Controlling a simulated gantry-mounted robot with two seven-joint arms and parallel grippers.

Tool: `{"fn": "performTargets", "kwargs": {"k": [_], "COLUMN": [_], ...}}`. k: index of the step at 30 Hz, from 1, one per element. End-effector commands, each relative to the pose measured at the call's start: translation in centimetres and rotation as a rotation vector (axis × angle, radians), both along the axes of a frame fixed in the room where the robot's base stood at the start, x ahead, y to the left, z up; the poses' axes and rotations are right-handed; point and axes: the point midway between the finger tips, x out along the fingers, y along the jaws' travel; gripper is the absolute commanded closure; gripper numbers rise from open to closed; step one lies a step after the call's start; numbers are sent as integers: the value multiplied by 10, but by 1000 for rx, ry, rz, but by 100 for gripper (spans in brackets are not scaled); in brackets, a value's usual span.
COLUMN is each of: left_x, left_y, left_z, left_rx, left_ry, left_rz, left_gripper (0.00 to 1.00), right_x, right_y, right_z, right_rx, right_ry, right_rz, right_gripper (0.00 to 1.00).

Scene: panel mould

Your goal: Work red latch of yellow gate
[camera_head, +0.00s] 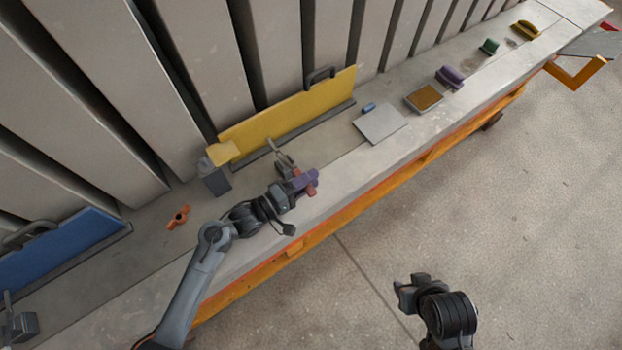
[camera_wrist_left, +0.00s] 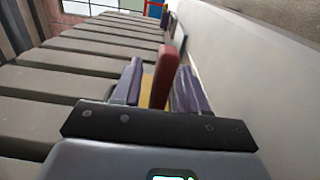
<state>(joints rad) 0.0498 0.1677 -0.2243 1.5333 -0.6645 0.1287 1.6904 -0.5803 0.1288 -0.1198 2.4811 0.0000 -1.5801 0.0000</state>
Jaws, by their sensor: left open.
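The yellow gate (camera_head: 285,118) is an upright panel with a dark handle, standing along the grey slabs in the head view. The red latch (camera_head: 311,191) shows in small parts at its near side, partly covered by my left gripper. My left gripper (camera_head: 304,182) has purple finger pads and is open around the latch. In the left wrist view, the red latch (camera_wrist_left: 165,77) stands upright between the spread pads of the left gripper (camera_wrist_left: 158,88). I cannot tell whether a pad touches it. My right gripper (camera_head: 412,288) hangs over the floor, away from the gate.
A grey plate (camera_head: 380,123), a brown-topped block (camera_head: 424,97) and purple (camera_head: 450,77), green (camera_head: 489,46) and yellow (camera_head: 525,30) pieces sit along the ledge. The floor is clear.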

Motion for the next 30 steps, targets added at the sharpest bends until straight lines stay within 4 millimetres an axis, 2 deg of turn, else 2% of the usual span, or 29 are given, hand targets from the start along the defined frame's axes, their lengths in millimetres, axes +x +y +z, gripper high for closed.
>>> {"fn": "performTargets", "kwargs": {"k": [13,21,22,30], "left_x": [5,5,5,5], "left_y": [-7,-7,-7,-7], "left_z": [0,0,0,0], "left_rx": [1,1,1,0], "left_ry": [1,1,1,1], "left_rz": [-1,-1,-1,-1], "left_gripper": [57,97,100,100], "right_x": [0,0,0,0], "right_y": [2,3,3,3], "right_z": [-1,-1,-1,-1], "right_rx": [9,12,12,11], "right_ry": [0,1,1,1], "right_rz": [-5,-8,-8,-7], "right_gripper": [57,57,57,57]}}
